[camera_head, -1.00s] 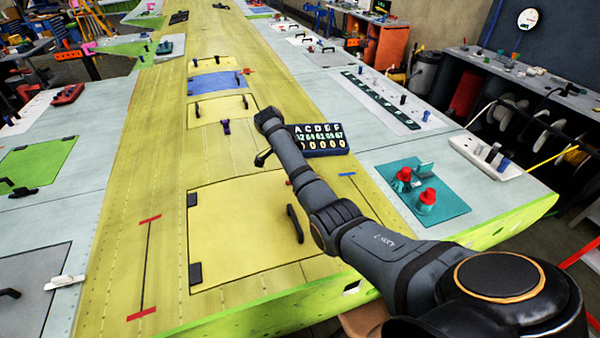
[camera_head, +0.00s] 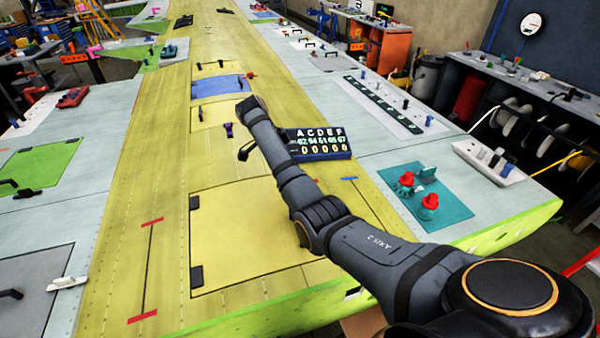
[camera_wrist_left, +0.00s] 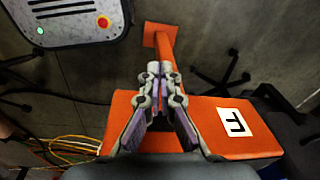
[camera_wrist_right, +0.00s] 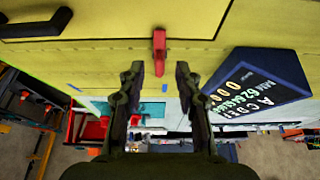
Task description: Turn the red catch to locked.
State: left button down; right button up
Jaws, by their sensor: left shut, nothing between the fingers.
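The red catch (camera_wrist_right: 159,40) shows in the right wrist view at the edge of a yellow panel (camera_wrist_right: 110,22), its long side running across that edge. My right gripper (camera_wrist_right: 158,75) is open, with one finger on each side of the catch's line in the picture and nothing held; I cannot tell the gap in depth. In the head view my right arm covers the catch's area, and the gripper (camera_head: 245,152) shows only as a small dark shape. My left gripper (camera_wrist_left: 157,70) is shut and empty, away from the wing, over the floor and an orange stand (camera_wrist_left: 200,125).
A dark display board (camera_head: 318,144) with letters and numbers stands close right of my right arm. A purple catch (camera_head: 229,130) is at a smaller yellow panel. A teal plate (camera_head: 440,205) with red knobs lies further right. The large yellow panel's left part (camera_head: 225,235) is clear.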

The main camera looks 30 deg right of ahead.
jog(key=a, duration=0.3)
jog(key=w+a, duration=0.1)
jog(key=a, duration=0.2)
jog(key=w+a, duration=0.1)
jog(key=a, duration=0.2)
jog(key=shift+w, duration=0.15)
jog(key=shift+a, duration=0.1)
